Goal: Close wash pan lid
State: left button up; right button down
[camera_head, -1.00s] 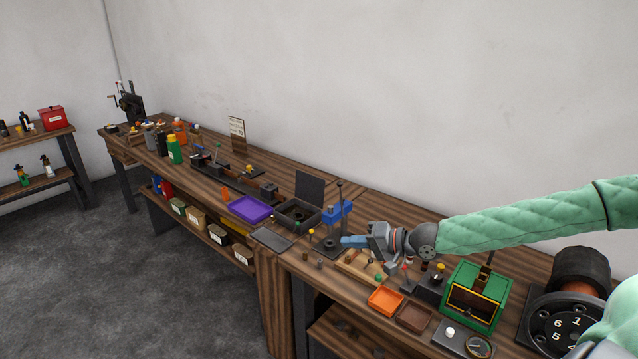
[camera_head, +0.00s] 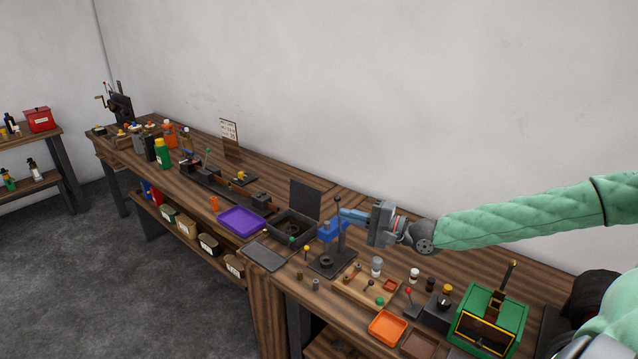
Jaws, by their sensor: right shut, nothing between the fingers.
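The wash pan (camera_head: 288,229) is a dark square box on the bench, right of the purple tray. Its dark flat lid (camera_head: 305,199) stands upright at the pan's back edge, so the pan is open and its inside shows. My right gripper (camera_head: 342,214) comes in from the right with its blue fingers shut and empty. In the picture its tips are just right of the lid and beside the blue head of a small press; I cannot tell whether they touch anything. My left gripper is not in view.
A small press with a blue head (camera_head: 330,231) and dark post stands right of the pan. A purple tray (camera_head: 241,221) is on its left and a dark flat plate (camera_head: 264,256) in front. An orange tray (camera_head: 388,327) and green box (camera_head: 489,318) stand at the right.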

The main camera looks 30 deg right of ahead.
aim_at(304, 198)
jog(key=i+l, duration=1.3)
jog(key=l, duration=0.1)
